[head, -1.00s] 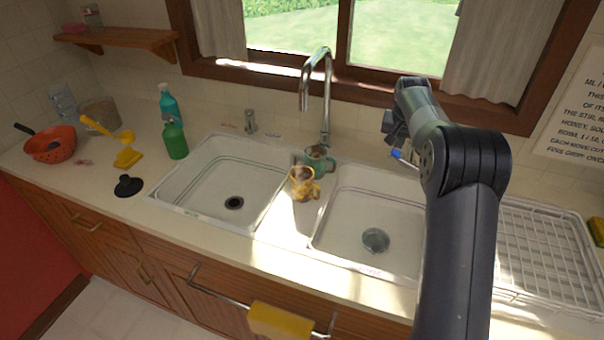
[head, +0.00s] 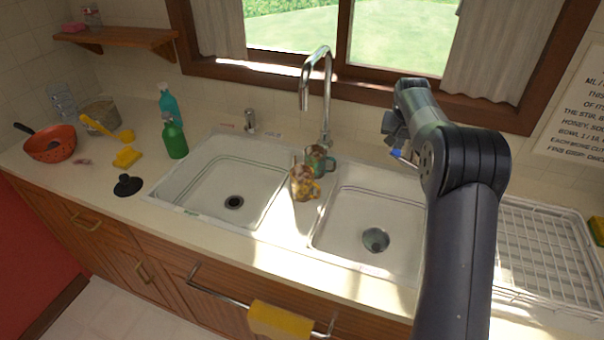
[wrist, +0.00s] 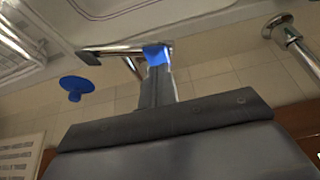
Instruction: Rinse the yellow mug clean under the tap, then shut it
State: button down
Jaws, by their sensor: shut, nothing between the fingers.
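The yellow mug (head: 304,186) stands upright on the divider between the two basins, with brown patches on its side. A green mug (head: 320,160) stands right behind it. The tap (head: 318,85) rises behind the divider, and no water shows from its spout. My gripper (head: 396,147) is shut and empty at the back right, well apart from the yellow mug. My arm partly hides it. In the wrist view, my gripper's blue tip (wrist: 157,55) overlaps a chrome bar (wrist: 112,50); I cannot tell whether they touch.
A chrome fitting (head: 250,121) stands left of the tap. A white rack (head: 545,250) is at right. A blue disc (wrist: 76,86) shows near the wall.

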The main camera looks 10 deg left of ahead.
jog(key=shift+f+b, duration=0.65)
jog(key=shift+f, duration=0.65)
notch_tip(320, 180, up, 3)
jog(key=p, duration=0.3)
jog(key=shift+r, duration=0.15)
jog(key=d, duration=0.3)
jog(key=s+d, duration=0.1)
jog(key=d, duration=0.3)
jog(key=s+d, duration=0.1)
jog(key=d, duration=0.3)
jog(key=shift+s+d, duration=0.1)
jog(key=shift+d, duration=0.15)
jog(key=shift+f, duration=0.3)
jog(key=shift+f+b, duration=0.95)
jog(key=shift+f, duration=0.5)
jog(key=shift+f+b, duration=0.6)
jog(key=shift+f, duration=0.5)
